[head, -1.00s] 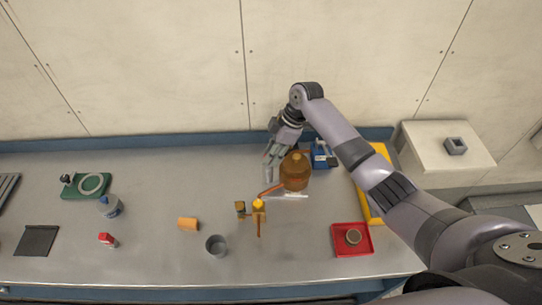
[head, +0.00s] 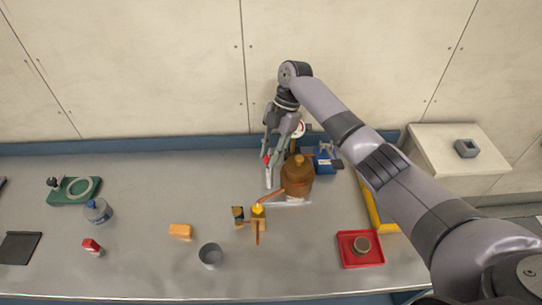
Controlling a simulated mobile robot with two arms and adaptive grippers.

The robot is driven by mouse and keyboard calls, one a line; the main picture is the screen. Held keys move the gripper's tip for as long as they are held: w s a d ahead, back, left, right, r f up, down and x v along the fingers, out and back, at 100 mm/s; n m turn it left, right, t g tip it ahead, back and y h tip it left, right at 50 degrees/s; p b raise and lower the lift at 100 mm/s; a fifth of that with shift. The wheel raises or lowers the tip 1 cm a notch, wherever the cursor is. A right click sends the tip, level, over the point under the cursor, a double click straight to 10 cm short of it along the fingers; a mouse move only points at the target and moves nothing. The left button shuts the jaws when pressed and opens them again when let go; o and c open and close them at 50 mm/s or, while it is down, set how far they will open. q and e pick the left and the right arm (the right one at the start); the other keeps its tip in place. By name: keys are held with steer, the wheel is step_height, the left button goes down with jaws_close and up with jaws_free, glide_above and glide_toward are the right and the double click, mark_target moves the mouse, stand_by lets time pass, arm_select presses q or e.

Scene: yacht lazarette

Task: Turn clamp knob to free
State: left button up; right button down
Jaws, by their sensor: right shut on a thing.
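My right gripper (head: 268,158) reaches down at the back of the bench, left of a brown jug-like vessel (head: 298,177). Its fingers are shut on a small pale, slender object (head: 268,178) with a red part at the fingertips; its lower end is near the bench top. A brass-coloured fitting with a round yellow knob (head: 257,210) stands in front of the vessel, apart from the gripper. A blue device (head: 325,160) stands right of the vessel. I cannot tell for certain which of these has the clamp knob. My left gripper is not in view.
A red tray (head: 347,259) with a round piece is at front right, beside a yellow frame (head: 372,206). The left middle bench is mostly clear.

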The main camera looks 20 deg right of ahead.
steer(key=shift+w+r, duration=0.1)
stand_by(0.4)
steer(key=c, duration=1.3)
jaws_free()
steer(key=v, duration=1.1)
steer(key=shift+w+d+r, duration=0.15)
steer(key=shift+d+r, duration=0.05)
steer(key=shift+r, duration=0.15)
